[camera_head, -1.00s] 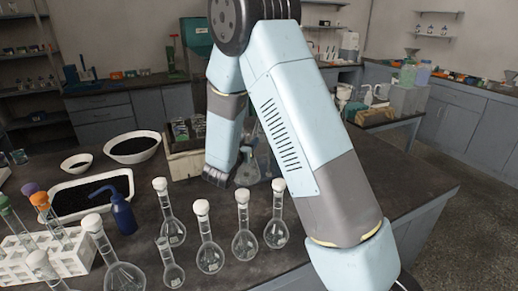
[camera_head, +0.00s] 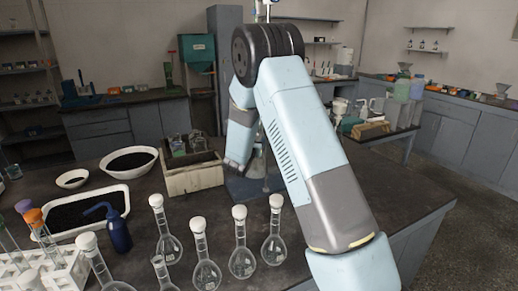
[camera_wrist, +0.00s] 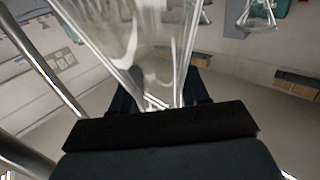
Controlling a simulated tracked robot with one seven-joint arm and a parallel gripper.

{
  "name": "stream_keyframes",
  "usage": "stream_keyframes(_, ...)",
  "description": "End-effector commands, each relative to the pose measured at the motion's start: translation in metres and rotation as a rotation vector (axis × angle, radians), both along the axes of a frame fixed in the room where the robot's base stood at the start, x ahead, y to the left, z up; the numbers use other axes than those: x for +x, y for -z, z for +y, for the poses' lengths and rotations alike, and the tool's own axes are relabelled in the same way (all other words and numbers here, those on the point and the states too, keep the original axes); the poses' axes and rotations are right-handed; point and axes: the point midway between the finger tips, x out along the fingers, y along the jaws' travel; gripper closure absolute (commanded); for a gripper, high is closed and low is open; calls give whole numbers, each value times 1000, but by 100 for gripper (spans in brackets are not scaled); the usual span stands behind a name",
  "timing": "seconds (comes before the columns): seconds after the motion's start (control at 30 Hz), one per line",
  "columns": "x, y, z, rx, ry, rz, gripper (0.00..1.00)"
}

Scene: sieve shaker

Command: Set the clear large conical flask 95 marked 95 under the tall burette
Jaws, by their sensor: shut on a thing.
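My gripper (camera_wrist: 160,100) is shut on a clear glass conical flask (camera_wrist: 140,45), which fills the upper middle of the wrist view. Its marking cannot be read. In the head view the end of my arm points down at the back of the bench, and clear glass (camera_head: 258,168) shows beside it, partly hidden by my arm. A dark blue stand base (camera_head: 250,190) lies on the bench below it. A thin upright top (camera_head: 268,8) rises behind my arm, perhaps the burette or its stand; the rest is hidden. A metal rod (camera_wrist: 50,80) is close on the left in the wrist view.
Several stoppered round flasks (camera_head: 242,255) stand along the front. A blue wash bottle (camera_head: 118,230), a tube rack (camera_head: 50,275) and dark-filled trays (camera_head: 85,207) are at left. A pale crate (camera_head: 195,178) with bottles is left of my gripper. The bench right of my arm is clear.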

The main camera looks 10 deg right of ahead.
Motion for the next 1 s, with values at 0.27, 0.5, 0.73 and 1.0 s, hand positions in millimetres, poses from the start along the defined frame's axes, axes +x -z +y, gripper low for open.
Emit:
stream_keyframes(0.27, 6, 24, -5, -1, 1, 2, 100)
stream_keyframes(0.5, 6, 35, -5, -1, 2, -2, 100)
stream_keyframes(0.73, 6, 36, -6, -1, 2, -1, 100)
stream_keyframes(1.0, 6, 36, -6, -1, 3, -1, 30)
